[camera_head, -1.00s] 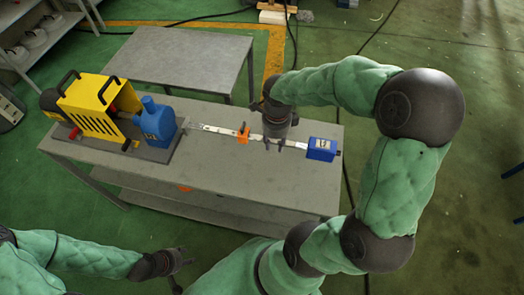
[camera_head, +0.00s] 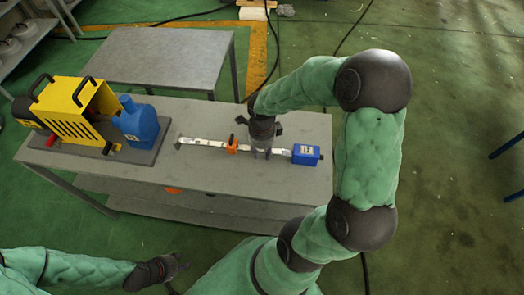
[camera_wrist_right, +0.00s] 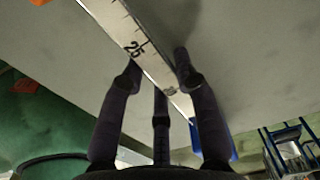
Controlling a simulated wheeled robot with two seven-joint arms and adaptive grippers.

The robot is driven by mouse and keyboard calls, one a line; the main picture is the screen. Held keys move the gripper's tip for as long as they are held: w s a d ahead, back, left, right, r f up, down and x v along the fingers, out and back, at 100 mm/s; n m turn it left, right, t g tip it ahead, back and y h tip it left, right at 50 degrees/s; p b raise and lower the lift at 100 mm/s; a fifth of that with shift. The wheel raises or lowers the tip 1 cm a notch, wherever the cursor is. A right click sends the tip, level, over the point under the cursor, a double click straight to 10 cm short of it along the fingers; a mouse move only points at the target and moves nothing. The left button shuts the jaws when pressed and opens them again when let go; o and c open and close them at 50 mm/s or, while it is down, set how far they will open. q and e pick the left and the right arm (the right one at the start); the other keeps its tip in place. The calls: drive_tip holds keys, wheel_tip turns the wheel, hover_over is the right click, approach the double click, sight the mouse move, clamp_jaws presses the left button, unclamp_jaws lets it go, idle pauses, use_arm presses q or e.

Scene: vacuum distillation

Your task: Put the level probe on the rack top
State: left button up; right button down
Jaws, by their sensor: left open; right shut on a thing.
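The level probe is a long pale ruled strip (camera_head: 205,142) with an orange slider (camera_head: 231,145) and a blue box (camera_head: 306,155) at its right end. My right gripper (camera_head: 262,155) is shut on the strip between slider and box. In the right wrist view the strip (camera_wrist_right: 125,35), marked 25, passes between my fingers (camera_wrist_right: 157,75). The probe is over the grey table (camera_head: 230,185), which has a lower shelf; I cannot tell whether it touches the top. My left gripper (camera_head: 178,277) is open and empty, low in front of the table. I cannot tell which surface is the rack top.
A yellow-framed pump (camera_head: 75,108) with a blue part (camera_head: 138,122) stands on the table's left. A second grey table (camera_head: 160,60) is behind. Shelving (camera_head: 25,45) stands at far left. The table front is clear.

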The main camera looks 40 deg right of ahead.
drive_tip(key=shift+f, duration=0.1)
drive_tip(key=c, duration=0.9)
unclamp_jaws()
drive_tip(key=shift+r, duration=0.45)
wheel_tip(320, 180, up, 11)
drive_tip(key=p, duration=0.4)
drive_tip(key=shift+r, duration=0.2)
drive_tip(key=shift+a+f, duration=0.1)
